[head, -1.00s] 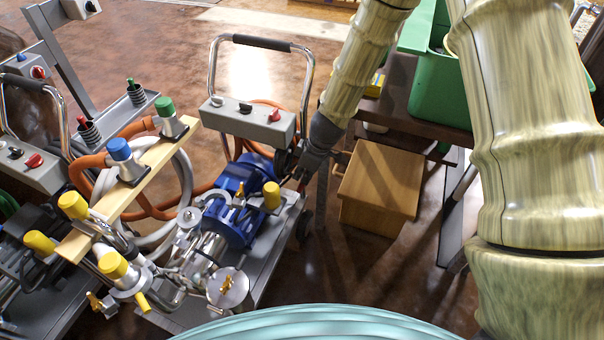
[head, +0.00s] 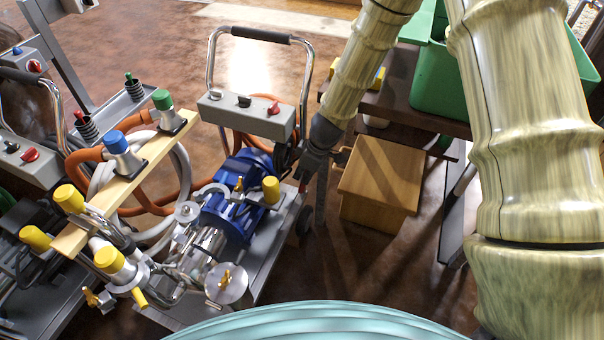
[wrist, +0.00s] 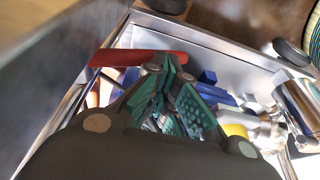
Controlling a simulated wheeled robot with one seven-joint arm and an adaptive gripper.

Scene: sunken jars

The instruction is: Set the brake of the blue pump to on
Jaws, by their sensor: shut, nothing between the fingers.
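The blue pump (head: 232,212) sits on a grey wheeled cart (head: 262,268) with a chrome push handle. My gripper (head: 303,178) is low at the cart's right side, beside the pump. In the wrist view my gripper (wrist: 172,100) is shut and empty, its green finger pads together. A red bar (wrist: 125,57), possibly the brake lever, lies across the cart edge by the fingers. I cannot tell whether they touch. I do not make out this bar in the head view. The cart's control box (head: 245,115) carries a red knob (head: 274,107).
A wooden box (head: 380,185) stands close right of my gripper. A dark table with a green bin (head: 450,85) is behind it. Another cart with a control box (head: 25,160) stands at the left. A wooden bar (head: 130,190) carries blue, green and yellow-capped fittings.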

